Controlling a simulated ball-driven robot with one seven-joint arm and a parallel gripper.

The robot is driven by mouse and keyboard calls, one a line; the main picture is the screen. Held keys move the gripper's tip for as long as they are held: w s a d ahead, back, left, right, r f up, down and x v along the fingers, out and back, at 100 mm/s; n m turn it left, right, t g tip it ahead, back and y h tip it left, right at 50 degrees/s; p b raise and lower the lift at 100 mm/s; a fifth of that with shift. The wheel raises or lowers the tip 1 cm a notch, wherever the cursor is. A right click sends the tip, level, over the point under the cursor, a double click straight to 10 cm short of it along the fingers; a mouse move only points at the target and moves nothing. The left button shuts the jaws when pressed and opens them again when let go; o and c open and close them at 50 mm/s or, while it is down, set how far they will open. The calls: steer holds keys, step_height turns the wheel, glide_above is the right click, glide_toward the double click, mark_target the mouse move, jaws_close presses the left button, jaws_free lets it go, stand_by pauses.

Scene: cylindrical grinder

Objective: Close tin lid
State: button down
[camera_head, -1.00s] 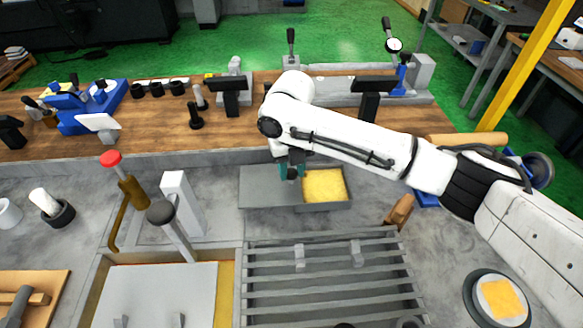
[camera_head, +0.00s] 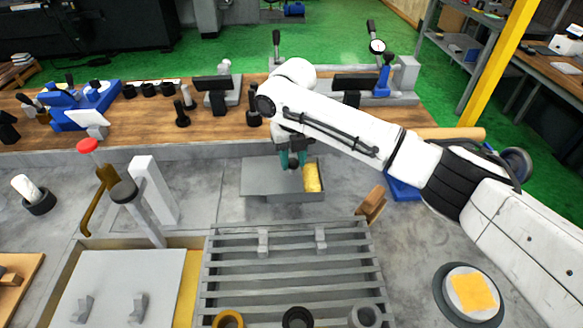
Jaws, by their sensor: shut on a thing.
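The tin (camera_head: 300,197) is a grey rectangular box on the grey worktop in the middle of the view. Its flat grey lid (camera_head: 262,177) covers most of the top, and a narrow strip of yellow content (camera_head: 312,178) shows at the right end. My gripper (camera_head: 292,162), with teal fingers, points down at the lid near its right edge, shut on what seems to be the dark lid knob (camera_head: 293,166). The fingers partly hide the knob.
A slatted grey grate (camera_head: 290,275) lies in front of the tin. A wooden block (camera_head: 371,204) stands to its right. A grey post (camera_head: 155,190) and red-topped lever (camera_head: 90,150) stand to the left. Bare worktop lies left of the tin.

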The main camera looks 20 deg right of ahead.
steer(key=d, duration=0.2)
steer(key=s+d, duration=0.1)
steer(key=d, duration=0.1)
steer(key=s+d, duration=0.1)
steer(key=d, duration=0.1)
steer(key=shift+p, duration=0.3)
steer(key=c, duration=0.7)
jaws_free()
steer(key=shift+d, duration=0.2)
steer(key=shift+c, duration=0.2)
steer(key=shift+a, duration=0.1)
steer(key=shift+r, duration=0.1)
steer(key=shift+r, duration=0.2)
step_height(320, 180, up, 10)
steer(key=b, duration=0.1)
steer(key=shift+r+b, duration=0.15)
steer(key=shift+b, duration=0.25)
